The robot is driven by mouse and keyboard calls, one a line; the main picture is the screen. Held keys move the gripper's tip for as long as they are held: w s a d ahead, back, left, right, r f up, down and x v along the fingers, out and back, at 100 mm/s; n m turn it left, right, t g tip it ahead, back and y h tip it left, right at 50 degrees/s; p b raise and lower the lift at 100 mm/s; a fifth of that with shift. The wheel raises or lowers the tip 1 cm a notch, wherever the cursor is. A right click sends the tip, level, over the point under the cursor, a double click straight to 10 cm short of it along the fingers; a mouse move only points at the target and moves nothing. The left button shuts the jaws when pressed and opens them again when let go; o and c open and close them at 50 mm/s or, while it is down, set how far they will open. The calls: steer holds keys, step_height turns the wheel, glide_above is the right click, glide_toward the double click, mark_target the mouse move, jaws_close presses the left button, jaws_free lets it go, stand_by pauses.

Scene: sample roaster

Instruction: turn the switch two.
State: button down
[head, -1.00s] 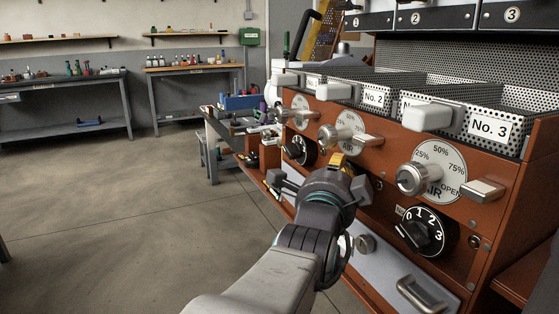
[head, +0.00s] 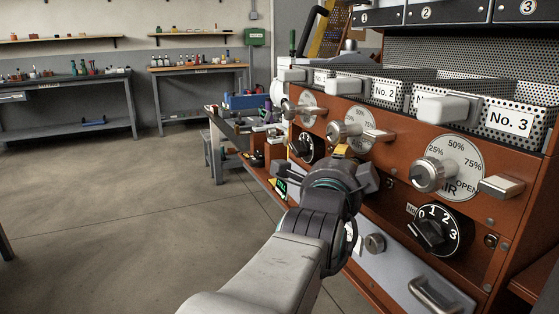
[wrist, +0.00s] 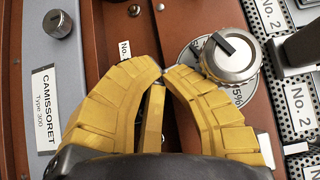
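Switch two is not visible; my gripper (head: 341,151) covers the place on the brown panel below the second air knob. Its "No. 2" label (wrist: 124,50) shows beside the fingers in the wrist view. My gripper's yellow fingers (wrist: 164,70) have their tips close together, right up at the panel. They hide whatever lies between or behind the tips, so I cannot tell whether they hold the switch. The black switches on either side are visible: one at left (head: 305,146) and a larger one at right (head: 434,230), marked 0 to 3.
The silver air knob two (wrist: 230,55) is close to the right finger. Air knob three (head: 432,175), white-handled perforated trays (head: 508,121) and a drawer handle (head: 435,296) stick out from the roaster. Open floor (head: 120,220) lies to the left.

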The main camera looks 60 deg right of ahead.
steer(key=s+a, duration=0.2)
steer(key=a, duration=0.9)
steer(key=shift+a, duration=0.4)
steer(key=shift+r, duration=0.1)
